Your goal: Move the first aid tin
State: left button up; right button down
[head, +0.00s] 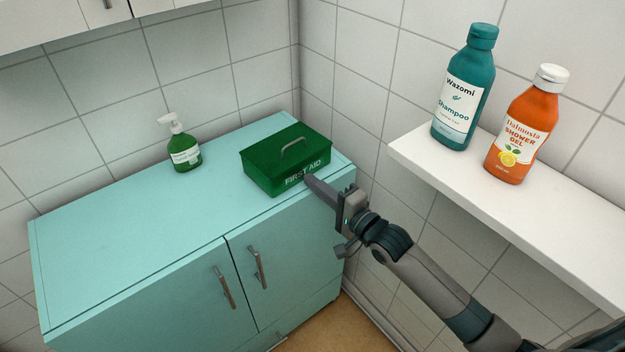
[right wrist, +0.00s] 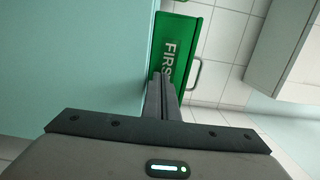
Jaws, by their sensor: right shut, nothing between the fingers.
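The green first aid tin (head: 285,162) stands upright on the teal cabinet top (head: 130,215), near its right end. It has a grey handle on its lid and white lettering on its front. My right gripper (head: 308,180) is shut and empty, with its fingertips at the tin's front face near the lettering. In the right wrist view the shut fingers (right wrist: 162,80) point at the front of the tin (right wrist: 176,50) and cover part of the lettering. I cannot tell whether they touch it. My left gripper is not in view.
A green soap pump bottle (head: 184,152) stands left of the tin at the back. A white shelf (head: 540,225) on the right holds a teal shampoo bottle (head: 465,90) and an orange shower gel bottle (head: 525,125). The cabinet top's left and front are clear.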

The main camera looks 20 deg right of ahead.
aim_at(294, 168)
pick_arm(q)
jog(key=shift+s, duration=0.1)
pick_arm(e)
jog(key=shift+w+a, duration=0.25)
jog(key=shift+w, duration=0.15)
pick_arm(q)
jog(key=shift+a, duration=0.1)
pick_arm(e)
jog(key=x, duration=0.7)
jog(key=shift+d, duration=0.1)
jog(key=shift+w+a, duration=0.2)
jog(key=shift+w, duration=0.3)
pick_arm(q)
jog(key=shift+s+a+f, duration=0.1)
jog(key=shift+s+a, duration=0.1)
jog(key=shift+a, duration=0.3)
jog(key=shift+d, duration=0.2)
